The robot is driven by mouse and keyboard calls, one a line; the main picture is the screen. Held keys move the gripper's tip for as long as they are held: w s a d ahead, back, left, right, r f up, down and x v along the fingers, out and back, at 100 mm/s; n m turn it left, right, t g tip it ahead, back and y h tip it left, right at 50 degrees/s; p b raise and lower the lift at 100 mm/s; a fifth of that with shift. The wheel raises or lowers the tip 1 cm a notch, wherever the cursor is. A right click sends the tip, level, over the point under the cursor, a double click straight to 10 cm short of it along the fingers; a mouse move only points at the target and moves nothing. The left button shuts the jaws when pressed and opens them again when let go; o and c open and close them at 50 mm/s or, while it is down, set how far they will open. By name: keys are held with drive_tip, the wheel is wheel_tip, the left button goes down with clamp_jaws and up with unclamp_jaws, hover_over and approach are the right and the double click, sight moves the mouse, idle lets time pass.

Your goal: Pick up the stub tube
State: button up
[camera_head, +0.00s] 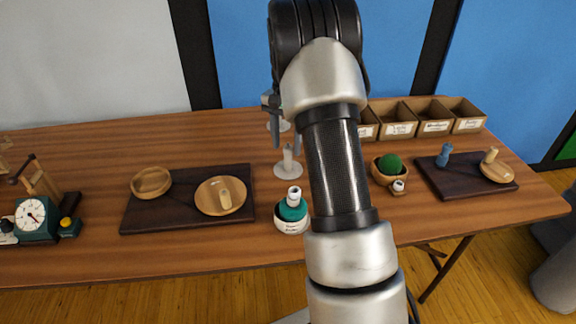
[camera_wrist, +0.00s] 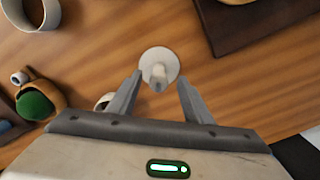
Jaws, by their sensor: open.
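A short pale upright tube on a round white base (camera_head: 288,171) stands on the table; I take it to be the stub tube. In the wrist view the tube (camera_wrist: 158,74) is seen from above, around the gap between my fingertips. My gripper (camera_head: 285,140) points down over it, partly hidden behind my own arm in the head view. In the wrist view my gripper (camera_wrist: 160,80) has its fingers apart, with nothing visibly held. I cannot tell how far the fingertips are above the base.
A jar with a teal top and white tube (camera_head: 293,212) stands in front. A dark board (camera_head: 140,214) lies left, another (camera_head: 440,183) right. A wooden bowl (camera_head: 377,172) holds a green ball. Several labelled boxes (camera_head: 436,127) line the back right.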

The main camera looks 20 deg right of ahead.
sight(288, 159)
drive_tip(key=f, duration=0.2)
drive_tip(key=f+b, duration=0.1)
drive_tip(key=f, duration=0.1)
drive_tip(key=f+b, duration=0.1)
drive_tip(key=f, duration=0.1)
drive_tip(key=shift+w+d+f, duration=0.1)
drive_tip(key=shift+d+f, duration=0.15)
drive_tip(key=shift+f, duration=0.1)
drive_tip(key=c, duration=1.1)
